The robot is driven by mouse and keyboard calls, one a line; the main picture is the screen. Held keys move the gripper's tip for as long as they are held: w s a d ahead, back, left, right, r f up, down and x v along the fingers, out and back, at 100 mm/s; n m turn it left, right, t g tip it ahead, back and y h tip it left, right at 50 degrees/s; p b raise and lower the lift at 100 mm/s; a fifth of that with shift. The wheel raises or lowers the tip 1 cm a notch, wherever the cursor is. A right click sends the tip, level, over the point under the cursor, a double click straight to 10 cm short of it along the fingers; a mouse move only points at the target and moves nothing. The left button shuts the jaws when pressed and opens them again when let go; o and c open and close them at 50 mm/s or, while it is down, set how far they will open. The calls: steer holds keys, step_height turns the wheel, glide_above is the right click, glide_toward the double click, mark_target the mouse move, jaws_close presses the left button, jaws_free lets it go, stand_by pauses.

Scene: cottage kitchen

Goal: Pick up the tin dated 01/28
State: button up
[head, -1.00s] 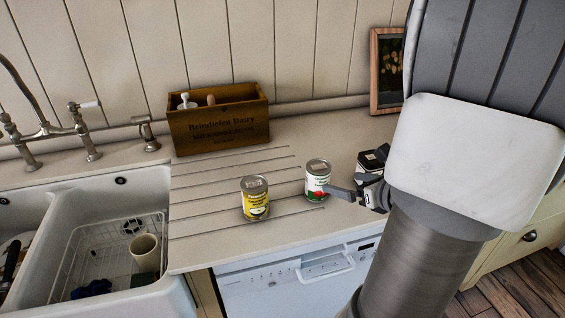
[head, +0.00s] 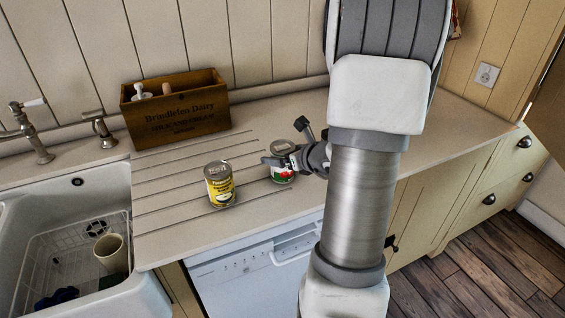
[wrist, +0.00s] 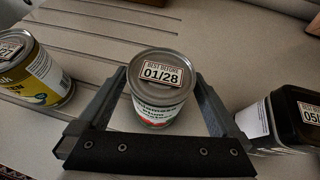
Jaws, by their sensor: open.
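The tin dated 01/28 (wrist: 160,90) stands upright on the counter, with a white label and its date sticker on the lid. It also shows in the head view (head: 282,171), partly covered by my gripper. My gripper (wrist: 163,85) is open, with one finger on each side of this tin; I cannot tell whether either finger touches it. In the head view my gripper (head: 287,148) is at the tin from the right. A yellow tin (head: 219,184) stands to the left; in the wrist view its sticker (wrist: 10,47) ends in 27.
A dark container (wrist: 296,115) with a sticker starting 05 stands close right of my gripper in the wrist view. A wooden Brindleden Dairy box (head: 177,112) stands at the back. The sink (head: 60,225) is at the left. Counter (head: 440,145) is clear at the right.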

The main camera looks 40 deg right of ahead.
jaws_close()
stand_by(0.5)
